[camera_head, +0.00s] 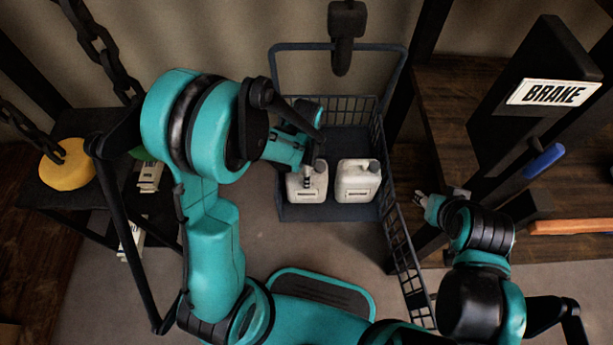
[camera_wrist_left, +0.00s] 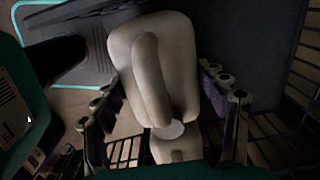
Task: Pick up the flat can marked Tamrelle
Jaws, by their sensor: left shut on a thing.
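Two pale flat cans with handles stand side by side in the dark mesh-sided carrier (camera_head: 330,213). My left gripper (camera_head: 309,172) is shut on the left can (camera_head: 306,190). In the left wrist view this can (camera_wrist_left: 183,55) sits between the two fingers of the gripper (camera_wrist_left: 166,112), its handle and round cap facing the camera. The right can (camera_head: 358,184) stands free beside it. Both cans have a small front label too small to read, so I cannot tell which is marked Tamrelle. My right gripper (camera_head: 438,198) is outside the carrier on the right, and holds nothing visible.
A dark shelf at the left holds a yellow round thing (camera_head: 66,165) and white labelled boxes (camera_head: 149,176). Chains hang above it. At the right are wooden shelves, a BRAKE sign (camera_head: 553,93), a blue-handled lever (camera_head: 543,161) and an orange bar (camera_head: 570,227). The carrier's mesh wall (camera_head: 405,255) runs along the right.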

